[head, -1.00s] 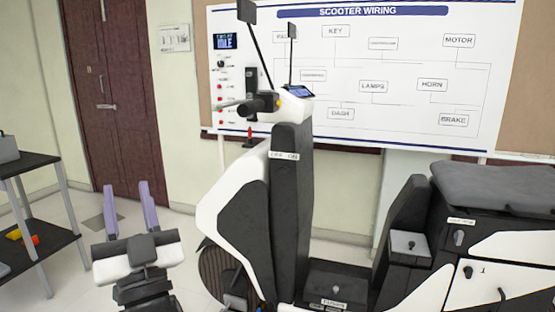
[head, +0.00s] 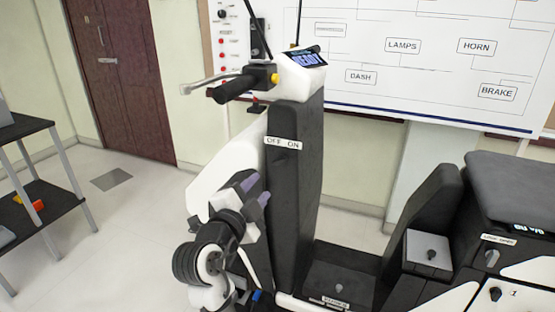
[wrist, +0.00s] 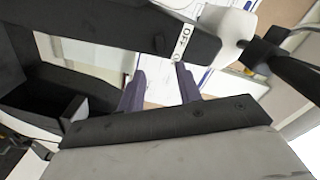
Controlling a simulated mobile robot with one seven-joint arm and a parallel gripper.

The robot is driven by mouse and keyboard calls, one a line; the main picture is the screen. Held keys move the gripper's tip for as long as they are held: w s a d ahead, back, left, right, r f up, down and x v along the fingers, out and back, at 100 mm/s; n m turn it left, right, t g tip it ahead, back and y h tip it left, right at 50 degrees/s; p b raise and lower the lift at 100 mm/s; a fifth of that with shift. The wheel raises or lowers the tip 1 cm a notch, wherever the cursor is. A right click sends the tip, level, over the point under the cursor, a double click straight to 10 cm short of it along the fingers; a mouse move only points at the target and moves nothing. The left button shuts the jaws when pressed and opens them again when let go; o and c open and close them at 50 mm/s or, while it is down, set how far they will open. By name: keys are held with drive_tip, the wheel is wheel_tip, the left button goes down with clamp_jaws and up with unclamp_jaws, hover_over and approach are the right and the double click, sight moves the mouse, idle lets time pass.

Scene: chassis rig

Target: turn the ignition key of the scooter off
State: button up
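The scooter's dark front column (head: 297,200) stands upright in the middle of the head view. A white OFF/ON label (head: 283,143) is on its face, and the label also shows in the wrist view (wrist: 187,32). A small dark shape just below the label may be the ignition key; its turn position cannot be made out. My gripper (head: 255,188) is left of and below the label, apart from it. In the wrist view its two purple fingers (wrist: 160,69) are spread with nothing between them.
The handlebar grip (head: 237,88) and lit display (head: 305,58) are above the column. The floorboard (head: 340,285) and seat box (head: 428,252) lie right. A shelf (head: 30,130) stands far left, with open floor between.

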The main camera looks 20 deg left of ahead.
sight(279, 164)
drive_tip(key=w+p, duration=0.3)
drive_tip(key=w, duration=0.9)
drive_tip(key=shift+d, duration=0.2)
drive_tip(key=c, duration=0.7)
drive_tip(key=shift+c, duration=0.2)
drive_tip(key=shift+n, duration=0.5)
drive_tip(key=n, duration=0.4)
drive_tip(key=shift+n+b, duration=0.3)
drive_tip(key=shift+n, duration=0.1)
drive_tip(key=n, duration=0.5)
drive_tip(key=shift+n+p, duration=0.35)
drive_tip(key=shift+n, duration=0.05)
drive_tip(key=shift+f+n, duration=0.1)
drive_tip(key=shift+n, duration=0.2)
